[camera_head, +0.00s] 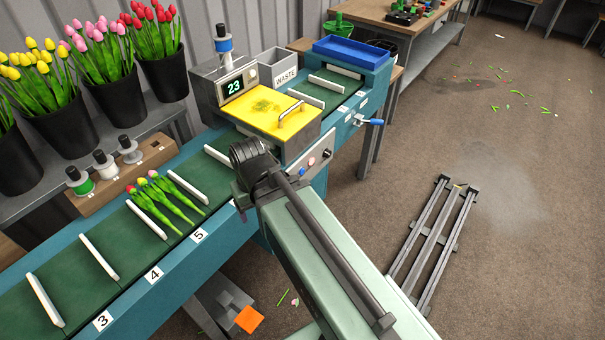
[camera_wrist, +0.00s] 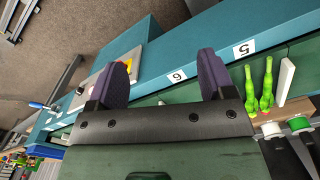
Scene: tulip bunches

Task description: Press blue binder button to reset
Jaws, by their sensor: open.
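The binder (camera_head: 268,108) is a grey machine with a yellow cover and a green display reading 23, over the conveyor. The panel (camera_wrist: 105,75) shows partly behind the left finger. In the head view my arm hides the gripper.
Tulips (camera_head: 165,200) lie between white dividers on the green conveyor (camera_head: 75,262), left of the binder. A waste bin (camera_head: 284,72) stands behind it. A blue tray (camera_head: 352,52) and a blue-handled valve (camera_head: 370,121) are to its right. The floor at right is mostly open.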

